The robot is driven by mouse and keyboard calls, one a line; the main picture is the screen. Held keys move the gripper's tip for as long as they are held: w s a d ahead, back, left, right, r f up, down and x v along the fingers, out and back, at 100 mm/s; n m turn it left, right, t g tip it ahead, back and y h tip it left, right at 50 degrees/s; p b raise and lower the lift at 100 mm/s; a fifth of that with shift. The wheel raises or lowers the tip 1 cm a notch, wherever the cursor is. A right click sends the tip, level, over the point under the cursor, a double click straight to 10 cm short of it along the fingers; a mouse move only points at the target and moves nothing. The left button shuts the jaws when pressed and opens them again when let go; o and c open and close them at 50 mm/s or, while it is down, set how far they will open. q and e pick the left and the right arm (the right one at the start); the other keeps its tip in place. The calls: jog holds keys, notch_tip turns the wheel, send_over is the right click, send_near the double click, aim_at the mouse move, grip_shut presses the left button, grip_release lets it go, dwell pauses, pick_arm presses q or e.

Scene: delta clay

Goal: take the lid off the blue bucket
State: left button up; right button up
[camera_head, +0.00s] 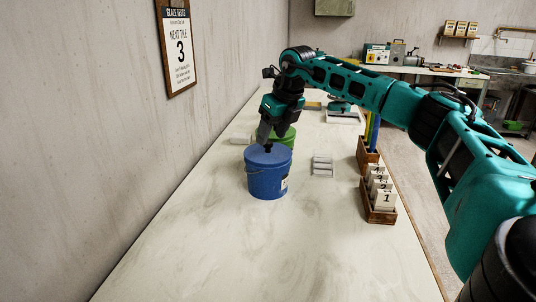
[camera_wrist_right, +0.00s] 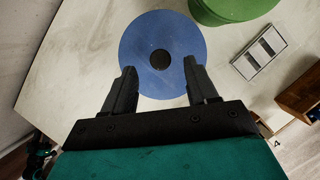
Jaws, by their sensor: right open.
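The blue bucket (camera_head: 266,180) stands upright on the pale worktop with its blue lid (camera_head: 281,158) on top. In the right wrist view the lid (camera_wrist_right: 140,45) is a round blue disc with a dark round knob (camera_wrist_right: 161,60) at its middle. My right gripper (camera_head: 267,145) is above the lid and points down. In the right wrist view its two fingers (camera_wrist_right: 162,75) are apart, one on each side of the knob's line. I cannot tell how far the tips are above the lid. The bucket's wall is hidden in the wrist view. My left gripper is out of view.
A green bucket (camera_head: 289,136) stands close behind the blue one. A grey slotted block (camera_head: 322,166) lies to the right. A wooden box with numbered cards (camera_head: 378,214) stands at the right edge. A wall rises at left. The front worktop (camera_head: 260,250) is clear.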

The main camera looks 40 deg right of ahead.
aim_at(269, 142)
jog(key=x, duration=0.3)
jog(key=shift+f, duration=0.15)
jog(key=shift+c, duration=0.2)
grip_shut()
